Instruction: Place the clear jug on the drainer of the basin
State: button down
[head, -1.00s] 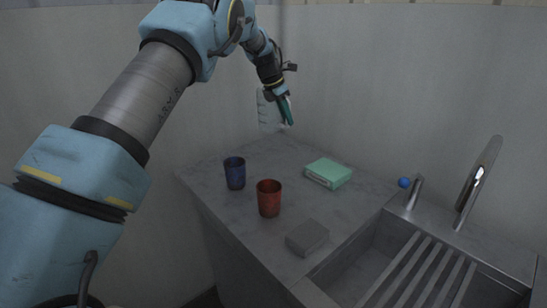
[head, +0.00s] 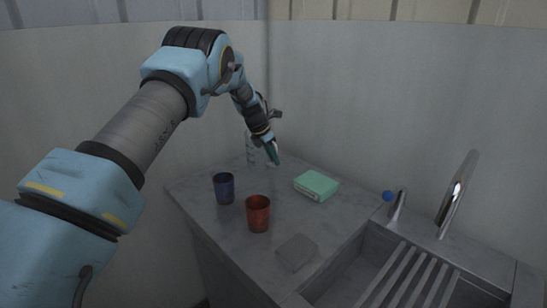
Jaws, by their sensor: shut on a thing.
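The clear jug (head: 251,150) is pale and see-through, with marks on its side. It is upright near the counter's back corner, and part of it is hidden behind my gripper. My gripper (head: 271,155) is shut on the jug at its right side. I cannot tell whether the jug's base touches the counter. The drainer (head: 408,283), a row of light slats, lies across the basin (head: 349,264) at the lower right, well apart from the jug.
On the grey counter (head: 190,205) stand a blue cup (head: 224,189) and a red cup (head: 258,214). A green box (head: 316,186) and a grey block (head: 296,251) lie to their right. A tap (head: 457,193), a small handle (head: 398,207) and a blue ball (head: 388,196) are behind the basin.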

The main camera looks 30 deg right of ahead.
jog(key=c, duration=0.8)
grip_release()
jog(key=shift+f, duration=0.1)
jog(key=b+v, duration=0.3)
jog(key=v, duration=0.9)
jog(key=a+m+t+y, duration=0.15)
jog(key=a+m, duration=0.65)
jog(key=a, duration=2)
jog(key=s+a+f+m+y, duration=0.1)
jog(key=s+a+m, duration=0.2)
jog(key=s+a, duration=0.3)
jog(key=s+a+f+m+y, duration=0.1)
jog(key=s+a+m, duration=0.3)
jog(key=s+a, duration=0.3)
jog(key=s+a+f+m+y, duration=0.1)
jog(key=s+a+m, duration=0.3)
jog(key=s+a, duration=0.2)
jog(key=shift+s+a, duration=0.25)
jog(key=shift+a, duration=0.8)
